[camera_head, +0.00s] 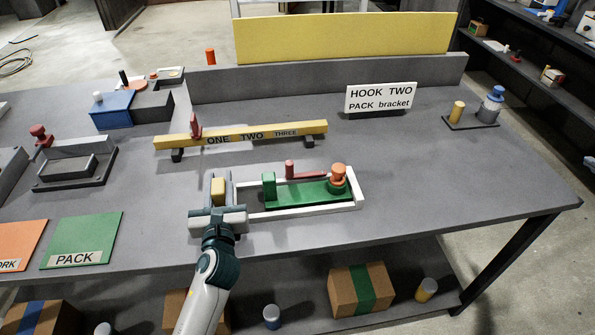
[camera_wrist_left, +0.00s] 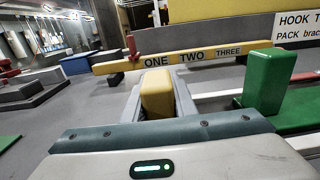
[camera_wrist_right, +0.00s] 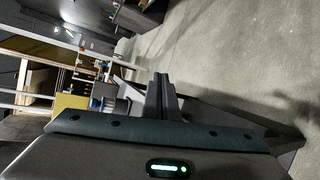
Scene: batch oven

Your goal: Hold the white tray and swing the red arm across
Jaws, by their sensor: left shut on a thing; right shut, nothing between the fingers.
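The white tray (camera_head: 305,211) lies on the grey table and carries a green base with an upright green block (camera_head: 269,187). The red arm (camera_head: 308,175) lies lengthwise along the tray's far side, with an upright red peg at its left end and an orange-red knob (camera_head: 338,176) at its right. My left gripper (camera_head: 219,190) is shut on the yellow block (camera_wrist_left: 157,92) at the tray's left end. The green block also shows in the left wrist view (camera_wrist_left: 263,82). My right gripper (camera_wrist_right: 160,97) is shut and empty, away from the tray; it is not in the head view.
A yellow bar marked ONE TWO THREE (camera_head: 240,136) stands behind the tray, with a red peg at its left. A sign (camera_head: 380,98) reads HOOK TWO, PACK bracket. A green PACK mat (camera_head: 82,240) lies at left.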

